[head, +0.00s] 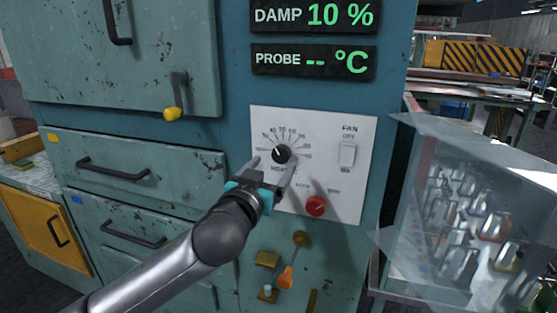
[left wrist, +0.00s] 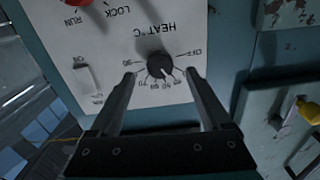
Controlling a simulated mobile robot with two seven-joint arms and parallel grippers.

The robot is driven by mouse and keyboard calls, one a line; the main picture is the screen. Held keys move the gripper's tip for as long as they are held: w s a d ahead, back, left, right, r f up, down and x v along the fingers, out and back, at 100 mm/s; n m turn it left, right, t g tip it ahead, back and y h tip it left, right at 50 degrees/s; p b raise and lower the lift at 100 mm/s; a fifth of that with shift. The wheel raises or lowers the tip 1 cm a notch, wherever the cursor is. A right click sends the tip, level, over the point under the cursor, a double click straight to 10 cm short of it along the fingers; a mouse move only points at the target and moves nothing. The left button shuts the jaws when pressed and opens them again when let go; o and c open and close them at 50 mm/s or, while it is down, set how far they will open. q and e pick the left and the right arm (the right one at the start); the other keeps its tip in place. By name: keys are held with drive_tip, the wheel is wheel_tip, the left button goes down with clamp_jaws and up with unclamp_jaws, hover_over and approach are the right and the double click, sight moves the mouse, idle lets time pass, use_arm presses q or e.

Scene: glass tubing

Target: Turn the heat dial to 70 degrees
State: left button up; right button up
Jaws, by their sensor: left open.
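The heat dial (head: 281,154) is a round black knob on a white control panel (head: 331,122), with a number scale around it. In the left wrist view the dial (left wrist: 159,65) has a white pointer mark angled to the lower right, toward the low-to-middle numbers; the exact reading is too small to tell. My left gripper (head: 271,164) is open, its fingers pointing at the panel just below the dial. In the left wrist view the fingertips (left wrist: 160,74) lie on either side of the dial with visible gaps. My right gripper is not in view.
A fan switch (head: 347,154) and a red lock/run knob (head: 316,206) sit on the same panel. Displays above read damp 10 % and probe blank. An orange-handled lever (head: 286,276) is below. A clear case (head: 455,215) stands at right; a yellow-tipped handle (head: 172,113) is upper left.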

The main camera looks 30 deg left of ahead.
sight(280, 157)
use_arm(q)
drive_tip(key=shift+x, duration=2.35)
clamp_jaws()
